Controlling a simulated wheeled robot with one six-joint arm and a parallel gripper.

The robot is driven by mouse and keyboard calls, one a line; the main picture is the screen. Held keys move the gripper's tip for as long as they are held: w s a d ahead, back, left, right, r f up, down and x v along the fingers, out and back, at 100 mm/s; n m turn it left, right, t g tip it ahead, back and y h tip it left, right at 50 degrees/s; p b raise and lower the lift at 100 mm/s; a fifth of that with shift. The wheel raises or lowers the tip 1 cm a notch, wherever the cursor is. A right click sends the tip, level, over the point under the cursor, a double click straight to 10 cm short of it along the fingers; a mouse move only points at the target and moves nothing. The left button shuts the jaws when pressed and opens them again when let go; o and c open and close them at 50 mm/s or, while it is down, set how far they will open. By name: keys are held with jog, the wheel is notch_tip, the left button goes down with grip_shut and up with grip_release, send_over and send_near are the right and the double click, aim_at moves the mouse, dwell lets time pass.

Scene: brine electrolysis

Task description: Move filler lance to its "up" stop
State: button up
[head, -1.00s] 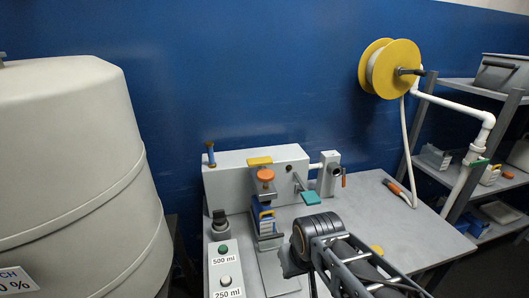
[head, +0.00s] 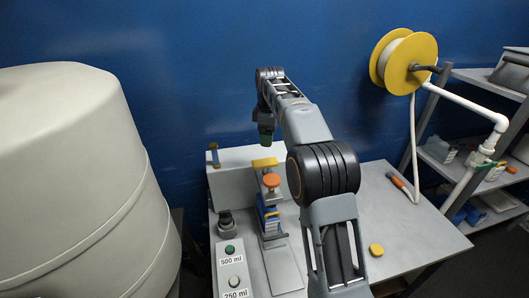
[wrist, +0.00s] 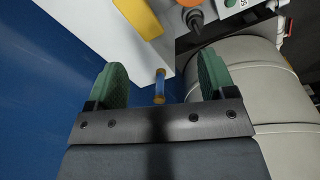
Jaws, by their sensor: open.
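No label marks the filler lance. The white filling machine (head: 232,182) carries a short blue lever (head: 214,158) with a brown end at its left. At its front are a yellow block (head: 264,163), an orange knob (head: 271,181) and a blue carriage (head: 267,215). My gripper (head: 266,138) is open and points down above the back of the machine. In the wrist view my gripper (wrist: 161,75) has its two green fingers apart. The blue lever (wrist: 160,86) appears in the gap between them, and neither finger visibly touches it. My arm hides the machine's right part in the head view.
A large pale tank (head: 80,180) stands at the left. Green and white buttons sit on a panel (head: 231,262) in front of the machine. A yellow hose reel (head: 410,62) hangs at the right, near a white pipe and shelves. The table's right side (head: 430,225) is mostly clear.

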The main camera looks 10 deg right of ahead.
aim_at(265, 161)
jog(key=w+f+n+p, duration=0.2)
jog(key=w+n, duration=0.2)
jog(key=w, duration=0.1)
jog(key=shift+g, duration=0.4)
jog(key=f, duration=0.6)
jog(key=f+b, duration=0.1)
jog(key=f, duration=0.6)
jog(key=shift+w+d+f, duration=0.1)
jog(key=shift+w+d, duration=0.05)
jog(key=shift+d, duration=0.05)
jog(key=c, duration=1.3)
notch_tip(265, 161, up, 5)
jog(key=p, duration=0.3)
jog(key=shift+w, duration=0.15)
